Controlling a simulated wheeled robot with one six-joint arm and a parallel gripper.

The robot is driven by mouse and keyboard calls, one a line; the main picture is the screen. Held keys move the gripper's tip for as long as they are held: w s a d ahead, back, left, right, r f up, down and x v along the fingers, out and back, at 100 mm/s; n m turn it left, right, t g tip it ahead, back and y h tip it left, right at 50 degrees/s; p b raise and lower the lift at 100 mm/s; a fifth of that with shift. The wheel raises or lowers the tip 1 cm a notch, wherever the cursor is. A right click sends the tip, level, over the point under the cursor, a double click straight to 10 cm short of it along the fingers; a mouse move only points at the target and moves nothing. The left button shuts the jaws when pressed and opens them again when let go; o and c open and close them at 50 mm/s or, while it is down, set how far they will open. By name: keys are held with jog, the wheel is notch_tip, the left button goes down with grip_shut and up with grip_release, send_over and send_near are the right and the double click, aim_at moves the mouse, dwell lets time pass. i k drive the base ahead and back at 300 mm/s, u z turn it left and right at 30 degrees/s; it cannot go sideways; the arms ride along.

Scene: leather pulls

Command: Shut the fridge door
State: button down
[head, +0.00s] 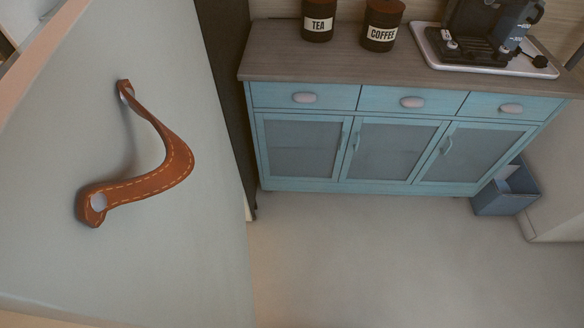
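The fridge door (205,215) fills the left of the head view as a pale grey-green panel seen close up. A brown leather pull (165,178) with orange stitching is fixed to it at two ends and bows outward between them. The panel's left edge is a pinkish strip running up the picture. How far the door stands open cannot be told from this view. My gripper is not in view.
A blue cabinet (350,150) with drawers and glazed doors stands at the back. On its top are a tea jar (318,22), a coffee jar (382,25) and a coffee machine (482,30). A blue bin (506,190) stands at right. The floor (385,255) in front is clear.

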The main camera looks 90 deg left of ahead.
aim_at(122, 206)
jog(key=i, duration=0.9)
jog(key=u, duration=4.3)
jog(key=i, duration=0.5)
jog(key=z, duration=1.7)
jog(key=k, duration=0.85)
jog(key=u, duration=0.9)
